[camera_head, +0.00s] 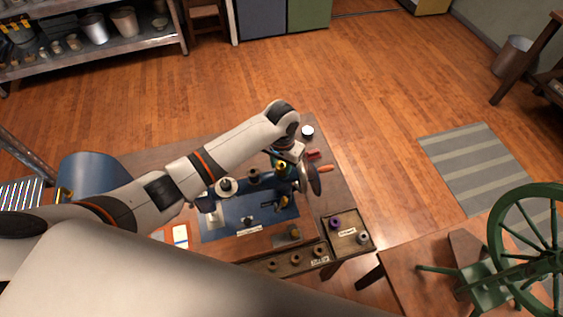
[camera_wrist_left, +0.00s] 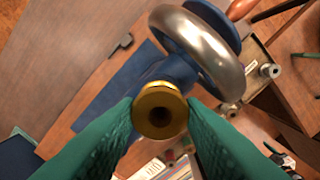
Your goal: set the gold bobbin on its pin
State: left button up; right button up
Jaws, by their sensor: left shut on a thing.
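My left gripper (camera_head: 283,160) is above the blue sewing machine (camera_head: 255,200), beside its handwheel. In the left wrist view its two green fingers (camera_wrist_left: 160,118) are shut on the gold bobbin (camera_wrist_left: 160,92), with the bobbin's hole facing the camera. The gold bobbin also shows as a small yellow spot in the head view (camera_head: 281,166), just under the gripper. The sewing machine shows behind the bobbin in the wrist view, with its silver handwheel (camera_wrist_left: 205,45) close by. I cannot make out the pin; the bobbin and fingers may hide it. My right gripper is not in view.
A tray (camera_head: 366,247) with a purple and a grey bobbin stands at the table's right corner. A long tray (camera_head: 307,265) with several bobbins lies along the front. A white-topped tin (camera_head: 308,131) is at the back. A green spinning wheel (camera_head: 540,235) stands right.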

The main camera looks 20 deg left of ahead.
pick_arm(q)
jog(key=shift+f, duration=0.3)
jog(key=o, duration=0.8)
notch_tip(320, 180, up, 12)
jog(key=shift+b, duration=1.15)
